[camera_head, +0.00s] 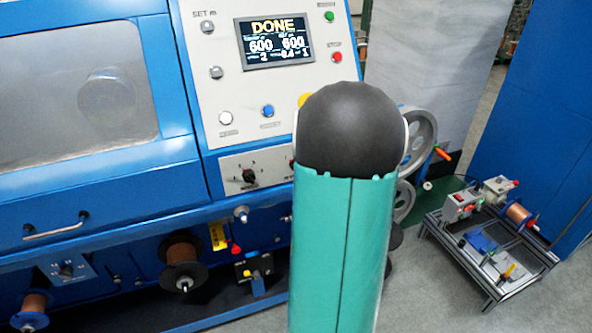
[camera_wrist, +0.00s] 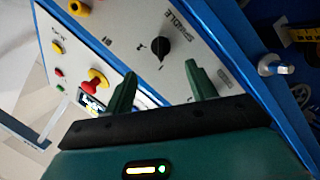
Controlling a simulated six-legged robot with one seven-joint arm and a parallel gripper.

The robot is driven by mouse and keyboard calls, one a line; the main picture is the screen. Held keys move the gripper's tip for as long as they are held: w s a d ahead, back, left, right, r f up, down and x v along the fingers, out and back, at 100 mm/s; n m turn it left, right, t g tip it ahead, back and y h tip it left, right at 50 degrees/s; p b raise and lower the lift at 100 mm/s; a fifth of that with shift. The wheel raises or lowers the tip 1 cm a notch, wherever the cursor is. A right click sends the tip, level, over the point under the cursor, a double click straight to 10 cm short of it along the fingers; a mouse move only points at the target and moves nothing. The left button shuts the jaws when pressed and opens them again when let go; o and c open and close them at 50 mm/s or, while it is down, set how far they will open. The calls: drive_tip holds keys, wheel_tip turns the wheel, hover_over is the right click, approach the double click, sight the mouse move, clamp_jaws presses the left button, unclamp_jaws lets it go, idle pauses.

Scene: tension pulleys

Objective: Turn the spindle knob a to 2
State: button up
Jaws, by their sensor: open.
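A black pointer knob (camera_wrist: 160,47) stands on a pale panel beside the printed word SPINDLE in the wrist view. Its exact setting is too small to read. In the head view a black knob (camera_head: 249,176) sits on a small pale panel below the main control panel; a second knob there is mostly hidden by my arm. My gripper (camera_wrist: 160,72) is open and empty. Its two green fingers point at the panel, and the black knob shows beyond the gap between them, apart from both. My gripper is hidden behind my arm in the head view.
A screen (camera_head: 273,43) reads DONE, with buttons around it. A red mushroom button on yellow (camera_wrist: 97,80) is near the left finger in the wrist view. A silver post (camera_wrist: 276,66) sticks out at the right. A small bench (camera_head: 490,240) stands on the floor at right.

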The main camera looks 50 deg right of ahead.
drive_tip(key=x, duration=1)
drive_tip(key=shift+w, duration=0.1)
drive_tip(key=shift+c, duration=0.3)
drive_tip(key=c, duration=0.9)
